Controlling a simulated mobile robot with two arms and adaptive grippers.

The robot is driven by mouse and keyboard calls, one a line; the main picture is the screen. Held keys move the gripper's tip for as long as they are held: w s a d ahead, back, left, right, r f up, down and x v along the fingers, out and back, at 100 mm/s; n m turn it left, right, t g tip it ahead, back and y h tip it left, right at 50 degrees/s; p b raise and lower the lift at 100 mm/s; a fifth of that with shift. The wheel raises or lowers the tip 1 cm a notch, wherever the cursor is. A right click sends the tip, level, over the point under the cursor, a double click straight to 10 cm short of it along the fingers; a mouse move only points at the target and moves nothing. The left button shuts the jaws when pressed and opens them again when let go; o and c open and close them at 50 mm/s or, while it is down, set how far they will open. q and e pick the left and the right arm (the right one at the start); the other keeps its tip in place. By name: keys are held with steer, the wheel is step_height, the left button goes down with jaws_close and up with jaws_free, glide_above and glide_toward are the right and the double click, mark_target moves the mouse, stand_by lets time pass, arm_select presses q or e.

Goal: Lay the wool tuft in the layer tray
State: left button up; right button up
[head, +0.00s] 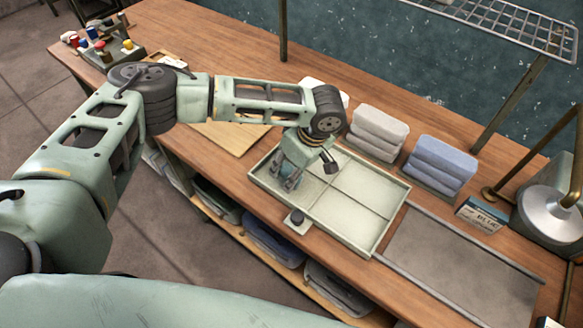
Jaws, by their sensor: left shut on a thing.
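The layer tray (378,246) is a shallow pale-green tray with a low rim and thin dividers, lying on the wooden bench. My left gripper (289,182) points down over the tray's left part, with its fingers low inside the rim outline. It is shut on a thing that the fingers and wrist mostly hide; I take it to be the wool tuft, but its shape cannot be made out. I cannot tell whether it touches the tray floor. The tray compartments that show look empty. My right gripper is not in view.
Folded white towels (377,133) and blue towels (440,166) stand behind the tray. A small dark knob-like object (298,221) is at its front edge. A grey metal plate (460,265) lies to the right. A wooden board (232,138) lies to the left.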

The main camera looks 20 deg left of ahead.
arm_select(q)
steer(key=shift+s+f, duration=0.1)
steer(key=o, duration=0.6)
steer(key=shift+o, duration=0.2)
steer(key=b+v, duration=0.2)
steer(key=v, duration=1)
